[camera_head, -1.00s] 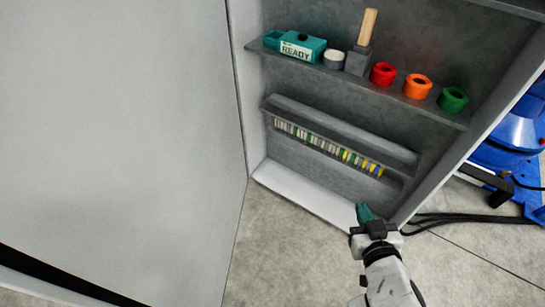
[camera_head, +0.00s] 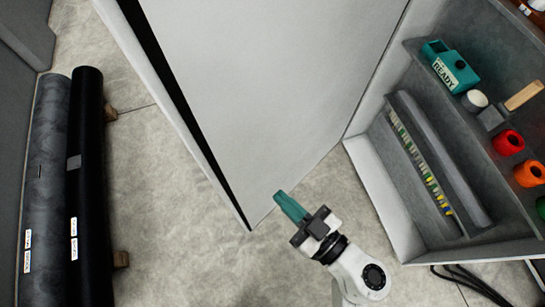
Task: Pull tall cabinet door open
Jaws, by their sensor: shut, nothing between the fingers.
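The tall cabinet (camera_head: 375,195) stands at the right with its inside showing. Its light grey door (camera_head: 270,85) stands well open, swung out to the left of the shelves. My gripper (camera_head: 277,196) is in front of the door's lower part, near its bottom edge. Its teal fingers are shut with nothing between them. I cannot tell whether the fingertips touch the door. No handle shows on the visible door face.
Shelves hold a teal box (camera_head: 450,66), a mallet (camera_head: 505,105), a red ring (camera_head: 508,142) and an orange ring (camera_head: 529,173). Two long dark rolls (camera_head: 87,180) lie at the left. Bare floor (camera_head: 160,240) lies between them and the door.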

